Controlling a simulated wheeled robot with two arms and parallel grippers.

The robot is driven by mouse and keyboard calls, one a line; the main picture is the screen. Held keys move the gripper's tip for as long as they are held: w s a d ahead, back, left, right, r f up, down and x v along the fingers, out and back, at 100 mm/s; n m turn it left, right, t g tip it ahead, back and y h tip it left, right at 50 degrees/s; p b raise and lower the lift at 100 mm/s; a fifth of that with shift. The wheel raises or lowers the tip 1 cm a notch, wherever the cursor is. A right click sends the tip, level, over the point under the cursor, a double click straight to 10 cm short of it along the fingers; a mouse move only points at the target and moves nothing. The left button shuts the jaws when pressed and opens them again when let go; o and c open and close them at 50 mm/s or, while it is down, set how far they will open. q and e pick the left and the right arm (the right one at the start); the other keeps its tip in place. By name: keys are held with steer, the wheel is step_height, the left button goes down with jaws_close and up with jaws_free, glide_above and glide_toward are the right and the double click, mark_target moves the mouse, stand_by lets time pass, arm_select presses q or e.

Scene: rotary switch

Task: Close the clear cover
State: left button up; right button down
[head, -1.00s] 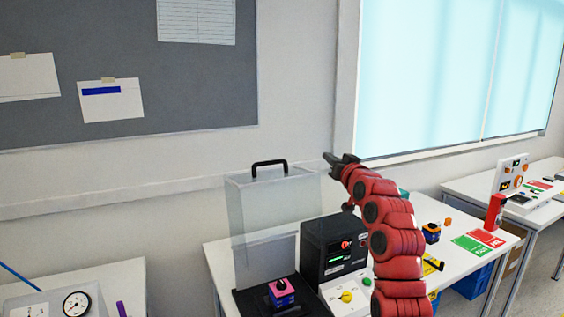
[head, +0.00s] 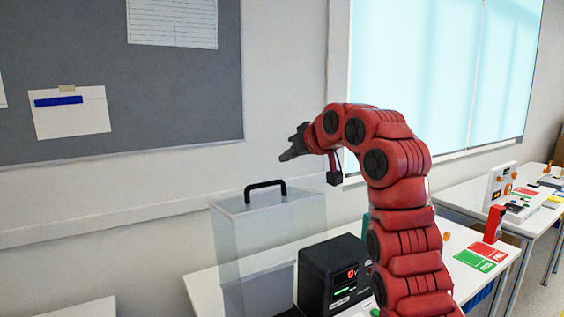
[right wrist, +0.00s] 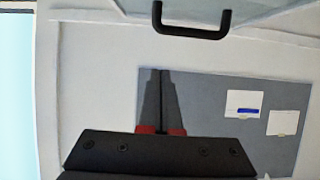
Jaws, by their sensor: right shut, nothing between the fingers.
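The clear cover (head: 268,222) stands raised and open at the back of the table, a see-through box with a black handle (head: 265,185) on its top edge. The handle also shows at the top of the right wrist view (right wrist: 192,30). My right gripper (head: 284,158) is shut and empty, in the air above and slightly right of the handle, apart from it. Its closed fingers (right wrist: 158,88) also show in the right wrist view. The base under the cover is mostly below the frame. My left gripper is not in view.
A black box (head: 330,272) with a green display stands on the white table right of the cover. A grey board (head: 120,70) hangs on the wall behind. Another table (head: 470,205) with coloured devices stands at the right. The air left of the cover is clear.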

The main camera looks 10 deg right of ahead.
steer(key=p, duration=0.2)
glide_above(274, 194)
steer(key=f, duration=0.1)
steer(key=s+f, duration=0.1)
steer(key=f, duration=0.1)
steer(key=shift+d+f, duration=0.1)
steer(key=shift+d, duration=0.1)
steer(key=shift+x, duration=1)
steer(key=shift+s+d+f, duration=0.15)
steer(key=shift+s+f, duration=0.15)
steer(key=shift+s+d+f+p, duration=0.1)
steer(key=shift+s+d+f, duration=0.1)
steer(key=shift+s, duration=0.25)
steer(key=shift+s+d+f+p, duration=0.15)
steer(key=shift+s, duration=0.3)
steer(key=shift+s+d+f+p, duration=0.1)
steer(key=shift+s+d+f, duration=0.1)
steer(key=shift+s, duration=0.3)
